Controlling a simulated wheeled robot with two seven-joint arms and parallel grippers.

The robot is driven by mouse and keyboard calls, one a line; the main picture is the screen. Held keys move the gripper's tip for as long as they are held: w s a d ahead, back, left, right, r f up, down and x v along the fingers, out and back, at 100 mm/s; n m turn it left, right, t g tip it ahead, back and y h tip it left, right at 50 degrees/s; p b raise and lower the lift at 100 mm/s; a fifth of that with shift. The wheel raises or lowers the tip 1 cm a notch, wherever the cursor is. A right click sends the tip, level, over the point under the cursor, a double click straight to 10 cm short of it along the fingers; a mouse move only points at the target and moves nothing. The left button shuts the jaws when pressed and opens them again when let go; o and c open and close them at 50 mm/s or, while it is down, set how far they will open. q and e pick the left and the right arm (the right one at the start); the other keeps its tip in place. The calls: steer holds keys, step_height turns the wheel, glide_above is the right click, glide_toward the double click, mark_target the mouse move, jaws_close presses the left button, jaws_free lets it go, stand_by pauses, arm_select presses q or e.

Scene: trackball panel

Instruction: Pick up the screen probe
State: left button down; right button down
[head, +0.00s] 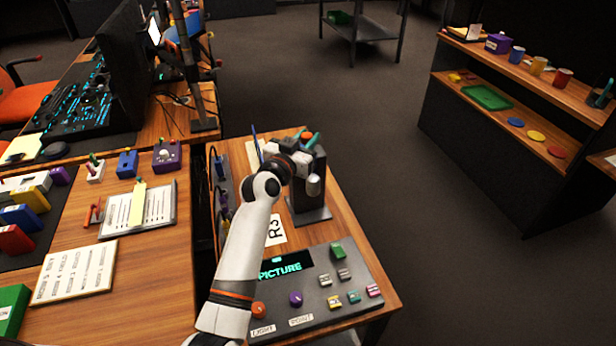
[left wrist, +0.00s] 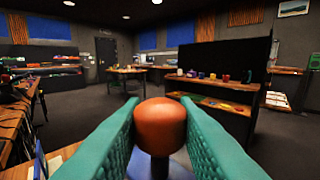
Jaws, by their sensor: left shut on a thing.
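My left gripper (head: 310,139) is over the far part of the small wooden side table, its teal fingertips showing beside a dark upright stand (head: 310,208). In the left wrist view its two teal fingers (left wrist: 160,130) stand on either side of a round orange-brown knob on a dark stem, which I take to be the screen probe (left wrist: 161,124). The gripper is shut on it. My right gripper is in neither view.
A grey control panel (head: 325,267) with knobs, buttons and a lit "PICTURE" display lies on the side table's near part. A desk with a clipboard (head: 120,212) and coloured blocks is at left. A shelf unit (head: 470,140) stands at right, with open floor between.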

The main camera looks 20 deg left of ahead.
arm_select(q)
steer(key=shift+r, duration=0.15)
steer(key=shift+r, duration=0.6)
step_height(320, 180, up, 19)
steer(key=p, duration=0.2)
steer(key=shift+f, duration=0.15)
